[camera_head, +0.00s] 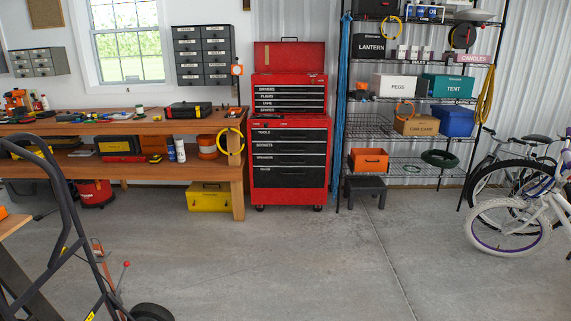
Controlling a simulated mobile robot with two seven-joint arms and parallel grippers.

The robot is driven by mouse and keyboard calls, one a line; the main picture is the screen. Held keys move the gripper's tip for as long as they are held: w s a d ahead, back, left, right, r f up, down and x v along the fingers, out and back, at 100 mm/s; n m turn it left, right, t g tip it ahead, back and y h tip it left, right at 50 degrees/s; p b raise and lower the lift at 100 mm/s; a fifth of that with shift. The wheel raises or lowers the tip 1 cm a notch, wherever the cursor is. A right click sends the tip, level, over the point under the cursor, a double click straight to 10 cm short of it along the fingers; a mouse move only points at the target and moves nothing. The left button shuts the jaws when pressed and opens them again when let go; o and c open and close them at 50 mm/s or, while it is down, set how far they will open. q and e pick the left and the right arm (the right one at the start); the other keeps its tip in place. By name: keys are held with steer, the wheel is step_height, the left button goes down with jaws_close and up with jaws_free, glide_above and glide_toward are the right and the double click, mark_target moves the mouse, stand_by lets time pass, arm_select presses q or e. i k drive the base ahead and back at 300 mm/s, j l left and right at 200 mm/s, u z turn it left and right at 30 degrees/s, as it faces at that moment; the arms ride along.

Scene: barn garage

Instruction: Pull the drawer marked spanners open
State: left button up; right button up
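A red tool chest (289,200) on wheels stands against the back wall, with black drawer fronts and small white labels. The label on the third drawer of its lower cabinet (290,160) seems to read spanners, though the print is very small. That drawer looks flush with its neighbours, so it appears shut. A smaller red top box (289,79) with several drawers sits on the cabinet, its lid (289,56) raised. Neither of my grippers shows in the head view.
A wooden workbench (238,185) stands left of the chest, with a yellow toolbox (209,199) beneath it. A wire shelf rack (386,127) and dark stool (366,188) stand right. Bicycles (510,225) are far right. A hand truck (68,200) is near left. Concrete floor (310,260) before the chest is clear.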

mark_target(258, 159)
steer(key=i+u, duration=0.35)
steer(key=i, duration=4.1)
steer(key=i+j+z, duration=0.15)
steer(key=i+z, duration=0.2)
steer(key=i+j+z, duration=0.7)
steer(key=i+l, duration=0.1)
